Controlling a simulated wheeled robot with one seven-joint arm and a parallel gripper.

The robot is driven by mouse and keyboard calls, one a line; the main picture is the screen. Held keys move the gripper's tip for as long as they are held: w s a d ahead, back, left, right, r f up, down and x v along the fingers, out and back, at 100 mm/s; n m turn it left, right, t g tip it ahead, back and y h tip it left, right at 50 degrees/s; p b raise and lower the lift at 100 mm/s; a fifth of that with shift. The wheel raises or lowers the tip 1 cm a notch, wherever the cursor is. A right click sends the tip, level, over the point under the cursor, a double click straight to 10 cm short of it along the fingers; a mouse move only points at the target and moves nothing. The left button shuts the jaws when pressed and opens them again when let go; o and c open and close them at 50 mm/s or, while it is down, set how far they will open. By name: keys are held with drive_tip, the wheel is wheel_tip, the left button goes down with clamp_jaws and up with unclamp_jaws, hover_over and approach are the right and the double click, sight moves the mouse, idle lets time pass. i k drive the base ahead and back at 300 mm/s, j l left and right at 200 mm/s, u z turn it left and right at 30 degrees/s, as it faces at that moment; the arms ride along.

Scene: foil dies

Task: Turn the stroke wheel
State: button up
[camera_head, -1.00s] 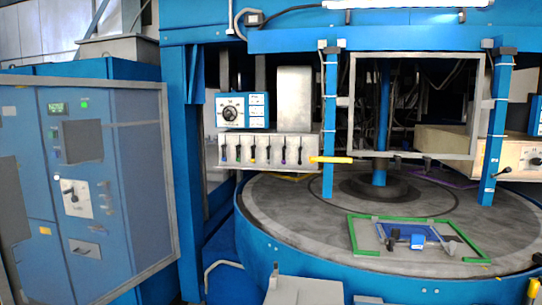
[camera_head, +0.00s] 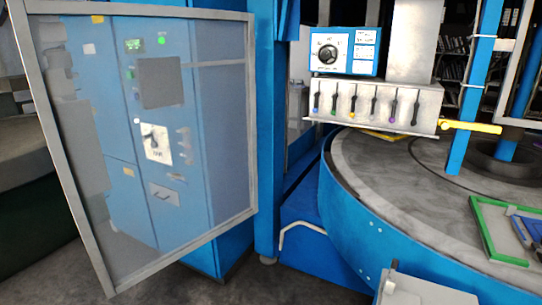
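I cannot make out which part is the stroke wheel. A round black dial (camera_head: 327,54) with a pale scale sits on the front of a small blue control box (camera_head: 365,52) at the upper right of the middle. A black rotary handle (camera_head: 152,137) on a white plate shows on the blue cabinet at left, behind a clear framed panel. My gripper is not in view.
The framed clear panel (camera_head: 250,120) stands before the blue cabinet (camera_head: 205,225). A grey lever box (camera_head: 373,102) hangs over the round table (camera_head: 375,165), which holds a green frame (camera_head: 483,232). A grey box (camera_head: 425,290) is at bottom right. Dark floor lies bare below.

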sight(326, 54)
drive_tip(key=i+j+u, duration=0.1)
drive_tip(key=i+u, duration=0.4)
drive_tip(key=i, duration=0.8)
